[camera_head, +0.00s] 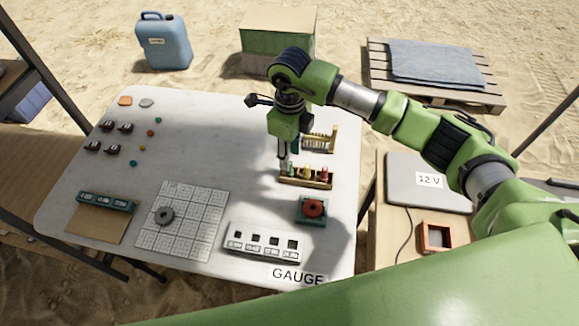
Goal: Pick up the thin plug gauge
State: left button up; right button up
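A small wooden rack (307,183) stands at the right of the white table. It holds small upright plug gauges: a green-topped one (290,170), a yellow one (307,172) and a red one (325,174). Which of them is thin is too small to tell. My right gripper (286,167) points straight down at the left end of the rack, right at the green-topped gauge and partly covering it. Whether its fingers are apart or closed on that gauge cannot be made out. My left gripper is not in view.
A second yellowish rack (320,138) stands just behind. A green block with a red ring (313,209) and a white plate with square holes (264,242) are in front. A gridded sheet (182,222) bears a dark ring (164,215). The table's back middle is clear.

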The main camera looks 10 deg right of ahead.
aim_at(290, 170)
notch_tip(290, 170, down, 4)
jog(key=shift+f+p, duration=0.1)
jog(key=shift+p, duration=0.75)
jog(key=shift+w+f, duration=0.1)
jog(key=shift+f, duration=0.4)
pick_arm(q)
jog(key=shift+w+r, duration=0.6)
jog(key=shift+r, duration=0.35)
pick_arm(e)
grip_shut()
